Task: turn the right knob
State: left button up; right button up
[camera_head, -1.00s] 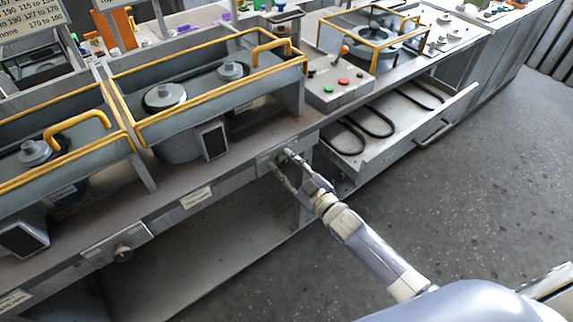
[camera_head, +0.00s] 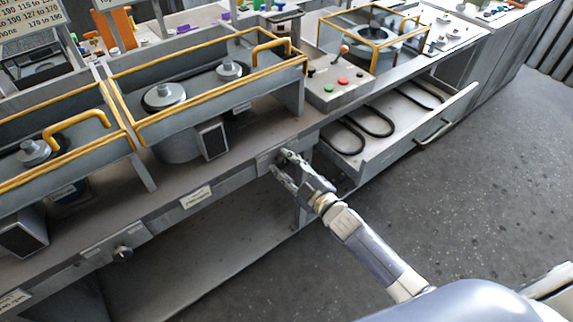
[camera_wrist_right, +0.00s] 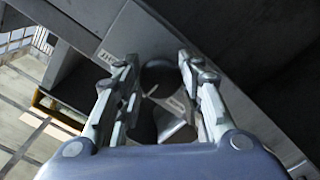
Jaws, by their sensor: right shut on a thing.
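My right gripper (camera_head: 278,162) reaches the front edge of the bench, at the panel holding the right knob. In the right wrist view its two fingers (camera_wrist_right: 158,75) stand on either side of the dark round right knob (camera_wrist_right: 160,83), shut on it. In the head view the fingers largely hide this knob, so its angle cannot be read. A similar left knob (camera_head: 122,253) sits on a plate further left along the same front edge. My left gripper is not in view.
An open drawer (camera_head: 400,135) with black belts juts out to the right of my right gripper. Yellow-railed blower housings (camera_head: 205,85) stand on the bench above. A control box (camera_head: 335,87) with coloured buttons is behind the drawer. The floor (camera_head: 450,210) at right is clear.

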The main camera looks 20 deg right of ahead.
jog(key=o, duration=1.1)
jog(key=shift+c, duration=0.2)
jog(key=v, duration=1.2)
